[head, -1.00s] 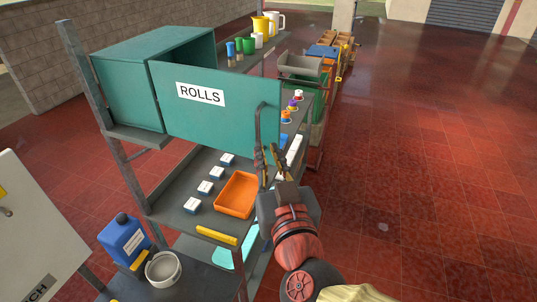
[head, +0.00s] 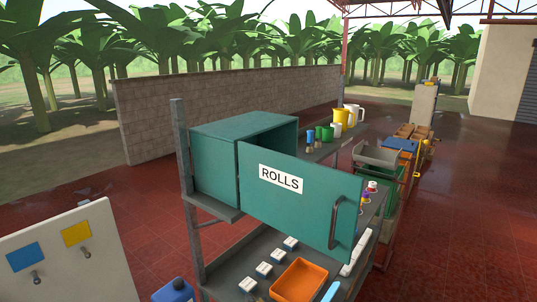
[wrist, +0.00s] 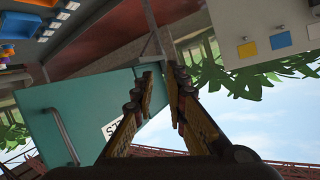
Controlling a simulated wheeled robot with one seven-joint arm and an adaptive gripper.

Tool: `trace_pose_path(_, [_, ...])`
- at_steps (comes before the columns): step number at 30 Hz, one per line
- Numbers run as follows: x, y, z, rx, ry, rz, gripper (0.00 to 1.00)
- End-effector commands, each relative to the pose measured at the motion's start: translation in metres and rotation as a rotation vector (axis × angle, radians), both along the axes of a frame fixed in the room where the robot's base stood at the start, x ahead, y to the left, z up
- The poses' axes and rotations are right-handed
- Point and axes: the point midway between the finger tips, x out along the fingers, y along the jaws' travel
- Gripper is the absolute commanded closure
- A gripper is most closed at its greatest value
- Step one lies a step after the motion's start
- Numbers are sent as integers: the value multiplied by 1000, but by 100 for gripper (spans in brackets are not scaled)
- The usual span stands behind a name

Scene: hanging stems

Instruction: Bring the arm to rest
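My gripper (wrist: 162,72) shows only in the wrist view. Its two fingers lean toward each other, with a narrow gap between the tips and nothing in it. My arm is out of the head view. The wrist picture is turned over, with sky at the bottom. The fingers appear clear of the door.
The rack's lower shelf (head: 231,273) holds small white boxes and an orange tray (head: 298,284). Cups and a jug (head: 352,114) stand on the far top shelf. A white panel (head: 70,262) with blue and yellow squares is at the left. Red floor (head: 480,220) lies open at the right.

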Motion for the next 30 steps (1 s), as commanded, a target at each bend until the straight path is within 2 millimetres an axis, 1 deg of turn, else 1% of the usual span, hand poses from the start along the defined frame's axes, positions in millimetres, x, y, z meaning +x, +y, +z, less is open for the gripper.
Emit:
trace_pose_path(1, [-10,2,-25,-25,65,35,86])
trace_pose_path(2, [-16,1,-37,-45,107,53,86])
trace_pose_path(3, [-25,-2,-56,-73,167,69,86])
trace_pose_path(5, [-37,-13,-85,-123,258,75,86])
trace_pose_path(6, [-45,-24,-104,-160,318,68,86])
trace_pose_path(8, [-56,-46,-132,-219,407,41,86])
trace_pose_path(9, [-63,-63,-150,-260,463,13,86])
trace_pose_path(11, [-72,-90,-173,-317,536,-37,86])
trace_pose_path(12, [-77,-108,-185,-350,574,-74,86])
trace_pose_path(13, [-80,-121,-194,-374,598,-100,86])
trace_pose_path(15, [-84,-147,-208,-418,631,-155,86])
trace_pose_path(18, [-80,-173,-220,-443,635,-224,86])
trace_pose_path(19, [-79,-178,-223,-439,633,-242,86])
trace_pose_path(24, [-76,-196,-237,-414,646,-309,86])
trace_pose_path(30, [-76,-201,-239,-407,650,-326,86])
